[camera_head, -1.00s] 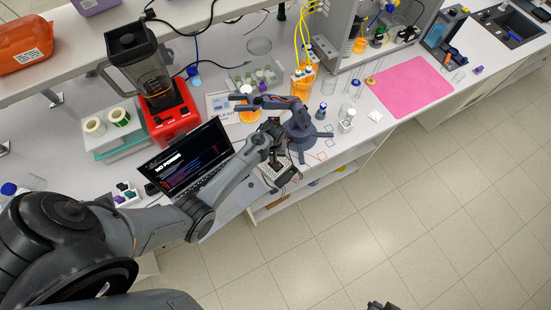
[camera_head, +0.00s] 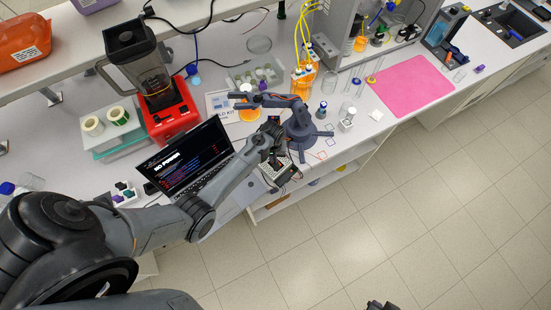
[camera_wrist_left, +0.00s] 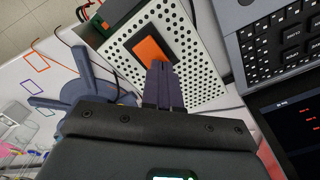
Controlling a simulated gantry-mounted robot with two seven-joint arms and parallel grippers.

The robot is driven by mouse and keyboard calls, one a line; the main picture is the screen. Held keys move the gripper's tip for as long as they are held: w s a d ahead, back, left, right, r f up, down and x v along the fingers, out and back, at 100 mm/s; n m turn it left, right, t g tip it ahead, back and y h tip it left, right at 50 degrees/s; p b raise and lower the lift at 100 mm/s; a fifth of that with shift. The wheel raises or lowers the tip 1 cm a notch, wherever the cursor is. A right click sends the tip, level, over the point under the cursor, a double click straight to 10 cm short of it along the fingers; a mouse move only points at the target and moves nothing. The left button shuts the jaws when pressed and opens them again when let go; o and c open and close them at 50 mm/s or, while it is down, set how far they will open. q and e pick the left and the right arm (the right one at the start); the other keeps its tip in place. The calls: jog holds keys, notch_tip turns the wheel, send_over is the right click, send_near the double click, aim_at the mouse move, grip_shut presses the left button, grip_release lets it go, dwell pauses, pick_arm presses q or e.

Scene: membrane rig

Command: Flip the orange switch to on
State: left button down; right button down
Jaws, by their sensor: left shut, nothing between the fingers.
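The orange rocker switch (camera_wrist_left: 149,48) sits in a black frame on a white perforated box in the left wrist view. The same box (camera_head: 277,172) shows in the head view at the bench's front edge, partly hidden by my left gripper (camera_head: 274,163). My left gripper (camera_wrist_left: 163,70) is shut and empty. Its fingertips are at the switch's lower edge in the wrist view and overlap the black frame; whether they touch cannot be told. I cannot tell the rocker's position. A small dark part (camera_head: 382,305) at the head view's bottom edge appears to be my right gripper.
A laptop (camera_head: 190,160) reading "NO POWER" stands left of the box. A small dark-blue robot arm (camera_head: 300,125) stands just behind and right of it. A red blender (camera_head: 170,112) is farther left. Cables lie near the box. Open floor is in front of the bench.

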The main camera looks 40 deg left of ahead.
pick_arm(q)
jog(key=shift+f, duration=0.2)
jog(key=shift+r, duration=0.15)
notch_tip(320, 180, up, 2)
jog(key=p, duration=0.2)
jog(key=shift+r+p, duration=0.15)
jog(key=shift+p, duration=0.2)
jog(key=shift+r, duration=2.25)
